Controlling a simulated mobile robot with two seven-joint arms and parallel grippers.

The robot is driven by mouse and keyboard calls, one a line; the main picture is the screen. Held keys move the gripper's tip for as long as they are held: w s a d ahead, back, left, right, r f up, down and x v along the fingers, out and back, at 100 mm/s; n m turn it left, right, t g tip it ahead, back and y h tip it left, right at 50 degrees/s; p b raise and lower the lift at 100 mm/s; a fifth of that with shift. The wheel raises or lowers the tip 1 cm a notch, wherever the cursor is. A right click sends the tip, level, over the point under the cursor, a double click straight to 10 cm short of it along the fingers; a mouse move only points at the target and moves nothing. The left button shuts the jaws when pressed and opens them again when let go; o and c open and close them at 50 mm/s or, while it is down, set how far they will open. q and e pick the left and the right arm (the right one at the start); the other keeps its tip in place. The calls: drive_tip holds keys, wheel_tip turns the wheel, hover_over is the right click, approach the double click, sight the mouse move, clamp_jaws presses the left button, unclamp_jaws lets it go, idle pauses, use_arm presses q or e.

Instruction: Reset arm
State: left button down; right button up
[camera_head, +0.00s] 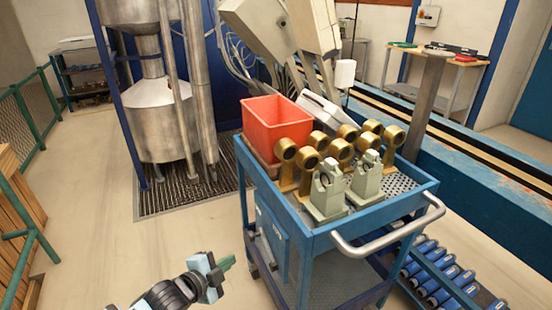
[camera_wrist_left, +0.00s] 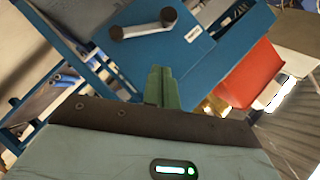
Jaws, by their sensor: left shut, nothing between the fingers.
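My left gripper (camera_head: 226,263) is low at the bottom of the head view, to the left of the blue cart (camera_head: 290,237) and apart from it. In the left wrist view its green fingers (camera_wrist_left: 160,88) are together with nothing between them. Behind them the cart's blue side panel (camera_wrist_left: 185,50) with a grey handle (camera_wrist_left: 143,25) fills much of the view. My right gripper does not show in either view.
The cart top holds a red bin (camera_head: 272,125), several brass-coloured meter parts (camera_head: 340,150) and two pale green fixtures (camera_head: 327,192). A grey cart handle (camera_head: 390,235) sticks out at the front right. A metal tank (camera_head: 160,110) stands behind. Floor (camera_head: 130,240) at left is clear.

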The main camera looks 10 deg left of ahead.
use_arm(q)
drive_tip(key=s+d+f+n+g+p, duration=0.1)
drive_tip(key=s+d+f+n+p, duration=0.15)
drive_tip(key=s, duration=0.65)
drive_tip(key=s+d+f+n+g+p, duration=0.1)
drive_tip(key=s+f+n+p, duration=0.2)
drive_tip(key=s, duration=0.6)
drive_tip(key=s+a+n+g+y+p, duration=0.1)
drive_tip(key=s+a+n+y+p, duration=0.2)
drive_tip(key=s+n, duration=0.6)
drive_tip(key=s, duration=1.3)
drive_tip(key=shift+s+a+r+g+y, duration=0.2)
drive_tip(key=shift+a+g+y, duration=0.1)
drive_tip(key=shift+g, duration=0.1)
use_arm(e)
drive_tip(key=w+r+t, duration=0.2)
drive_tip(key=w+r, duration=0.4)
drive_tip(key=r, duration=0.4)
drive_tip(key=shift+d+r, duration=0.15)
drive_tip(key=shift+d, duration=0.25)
